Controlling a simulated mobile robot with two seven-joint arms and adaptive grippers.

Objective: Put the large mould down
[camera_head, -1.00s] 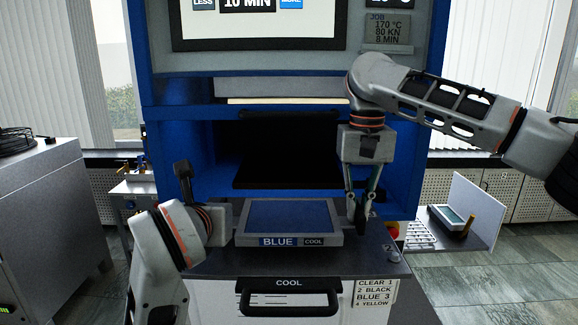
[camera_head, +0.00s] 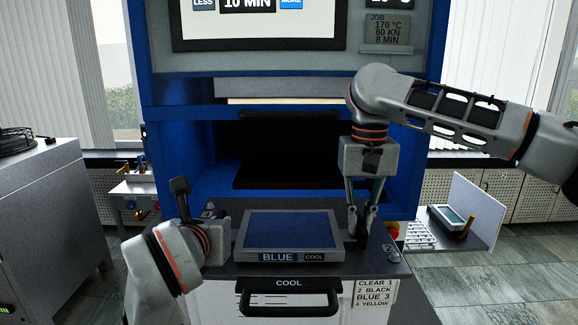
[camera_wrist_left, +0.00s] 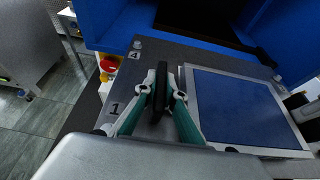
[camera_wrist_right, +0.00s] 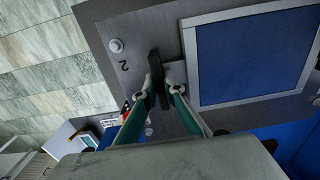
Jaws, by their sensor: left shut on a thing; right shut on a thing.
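The large mould (camera_head: 290,232) is a grey frame with a blue top and a front label reading BLUE and COOL. It sits level at the dark bench top marked COOL (camera_head: 222,268); I cannot tell whether it touches. My right gripper (camera_head: 362,232) is shut on the black handle at the mould's right side. The right wrist view shows this handle (camera_wrist_right: 155,78) between the fingers. My left gripper (camera_wrist_left: 160,92) is shut on the black handle (camera_wrist_left: 161,80) at the opposite side. In the head view the left wrist partly hides its fingers.
Behind stands the blue press (camera_head: 170,130) with a dark open bay (camera_head: 285,150). Numbered bench corners and round studs (camera_wrist_right: 116,45) show near the mould. A red button (camera_wrist_left: 109,64) is at the bench edge. A side shelf (camera_head: 470,232) stands at right.

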